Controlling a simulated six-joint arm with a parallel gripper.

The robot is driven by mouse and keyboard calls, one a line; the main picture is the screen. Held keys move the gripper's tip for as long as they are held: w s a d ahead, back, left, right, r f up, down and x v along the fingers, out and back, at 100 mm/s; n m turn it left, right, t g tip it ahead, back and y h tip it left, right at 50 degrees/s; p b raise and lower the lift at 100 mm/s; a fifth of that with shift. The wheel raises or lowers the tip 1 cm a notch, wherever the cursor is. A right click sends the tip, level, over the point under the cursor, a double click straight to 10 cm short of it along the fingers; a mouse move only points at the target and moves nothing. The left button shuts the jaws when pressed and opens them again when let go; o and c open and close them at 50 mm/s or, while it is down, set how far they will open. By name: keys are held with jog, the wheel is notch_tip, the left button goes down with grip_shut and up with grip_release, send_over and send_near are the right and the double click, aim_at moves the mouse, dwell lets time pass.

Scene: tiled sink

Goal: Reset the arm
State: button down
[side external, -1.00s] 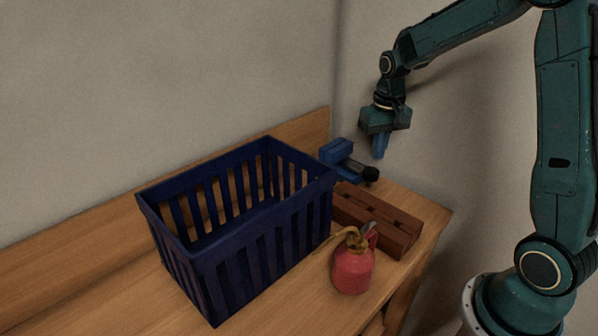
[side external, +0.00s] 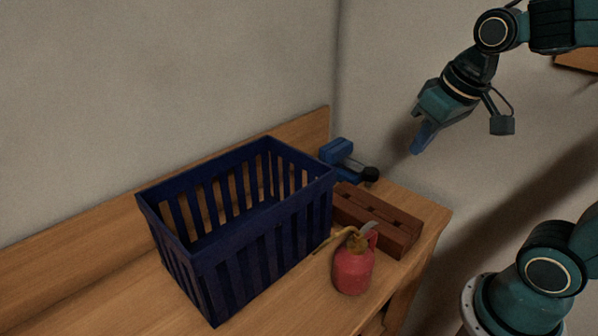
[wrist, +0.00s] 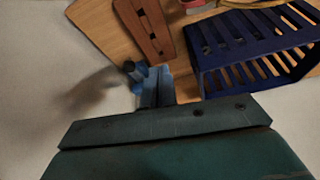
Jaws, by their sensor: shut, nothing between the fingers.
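My gripper (side external: 418,147) is at the upper right in the side view, raised above the right end of the wooden bench (side external: 432,212). Its blue fingers are together with nothing between them, pointing down and a little left. The gripper touches nothing in view.
A dark blue slatted basket (side external: 250,252) stands on the bench. To its right are a brown slotted block (side external: 385,220), a red can (side external: 353,272) with a spout, and a blue tool with a black end (side external: 338,153). Walls rise behind. The air around my gripper is clear.

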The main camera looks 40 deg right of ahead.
jog(key=s+a+n+t, duration=0.1)
jog(key=s+a, duration=0.1)
jog(key=s, duration=0.4)
jog(key=shift+s+a+n, duration=0.25)
jog(key=shift+s+n, duration=0.05)
jog(key=shift+s, duration=0.05)
